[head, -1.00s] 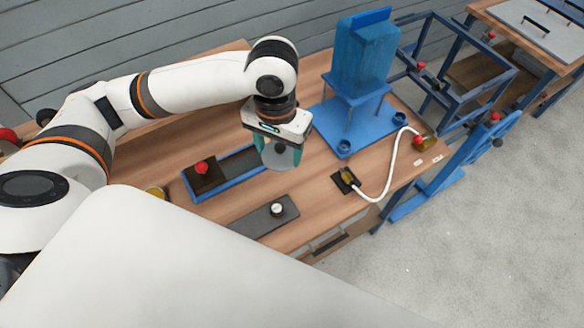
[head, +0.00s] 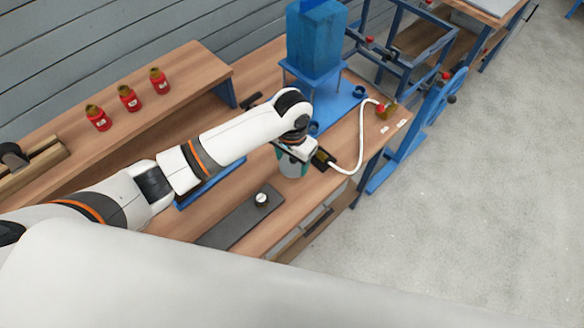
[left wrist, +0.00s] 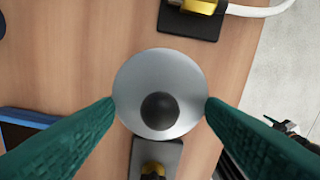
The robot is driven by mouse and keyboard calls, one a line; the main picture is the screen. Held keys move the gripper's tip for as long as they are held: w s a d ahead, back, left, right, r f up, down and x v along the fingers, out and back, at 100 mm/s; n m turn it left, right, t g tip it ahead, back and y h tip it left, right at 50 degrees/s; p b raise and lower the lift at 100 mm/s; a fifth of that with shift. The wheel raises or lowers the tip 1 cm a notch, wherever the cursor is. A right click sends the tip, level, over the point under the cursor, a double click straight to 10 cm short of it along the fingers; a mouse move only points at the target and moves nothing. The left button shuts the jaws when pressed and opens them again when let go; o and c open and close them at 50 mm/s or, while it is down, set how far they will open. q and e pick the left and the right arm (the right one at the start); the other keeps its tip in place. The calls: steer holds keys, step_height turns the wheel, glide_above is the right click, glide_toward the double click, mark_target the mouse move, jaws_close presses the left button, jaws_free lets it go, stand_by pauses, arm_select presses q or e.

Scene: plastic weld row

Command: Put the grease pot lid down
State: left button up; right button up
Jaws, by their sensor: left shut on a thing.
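The grease pot lid (left wrist: 140,85) is a round grey disc with a black knob in the left wrist view. My left gripper (left wrist: 160,108) is shut on it, with a green finger at each side of the rim. In the head view my left gripper (head: 294,160) is over the front right part of the wooden bench, beside the hose fitting. The lid is partly hidden there by the gripper, and I cannot tell its exact height over the wood. I cannot make out the grease pot. My right gripper is not in view.
A brass fitting on a dark plate (left wrist: 190,24) with a white hose (head: 361,140) is close to the lid. A blue stand (head: 316,70) is behind. Red jars (head: 128,98) stand on the shelf.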

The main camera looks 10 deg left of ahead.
mark_target(292, 165)
arm_select(q)
steer(key=shift+f, duration=2.5)
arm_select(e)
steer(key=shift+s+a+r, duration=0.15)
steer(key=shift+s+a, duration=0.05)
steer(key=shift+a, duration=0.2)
arm_select(q)
steer(key=o, duration=1)
steer(key=shift+f, duration=0.1)
steer(key=shift+c, duration=0.2)
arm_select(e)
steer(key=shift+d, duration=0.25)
arm_select(q)
steer(key=shift+r, duration=0.35)
step_height(292, 165, up, 11)
steer(key=shift+w+f, duration=0.1)
steer(key=shift+f, duration=0.1)
steer(key=shift+r, duration=0.5)
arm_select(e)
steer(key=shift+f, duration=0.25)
